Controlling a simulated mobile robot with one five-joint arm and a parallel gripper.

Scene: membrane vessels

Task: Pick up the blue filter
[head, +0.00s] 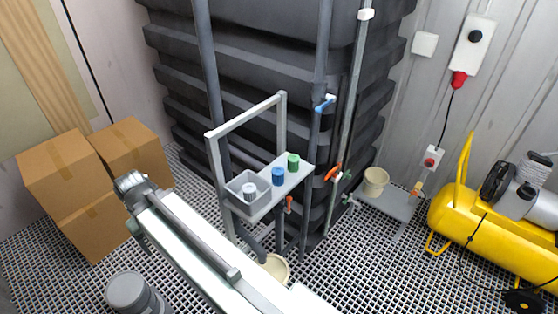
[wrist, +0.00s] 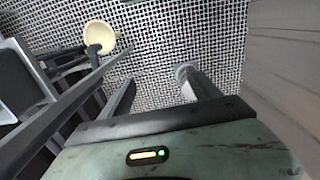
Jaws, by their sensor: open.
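The blue filter (head: 278,176) stands upright on a grey shelf (head: 266,201) in the head view, between a green filter (head: 293,161) and a grey bin (head: 235,187) holding a pale grey filter (head: 249,191). My gripper (wrist: 153,88) is open and empty in the wrist view, with its fingers apart over the floor grating. In the head view the end of my arm is left of the shelf, well away from the blue filter. The fingers are hard to make out there. The blue filter is not seen in the wrist view.
A metal frame (head: 212,170) rises around the shelf, with pipes and a dark ribbed tank (head: 265,60) behind. A cream bucket (head: 275,268) stands below; it also shows in the wrist view (wrist: 98,37). Cardboard boxes (head: 65,165) are left, a yellow compressor (head: 470,222) right.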

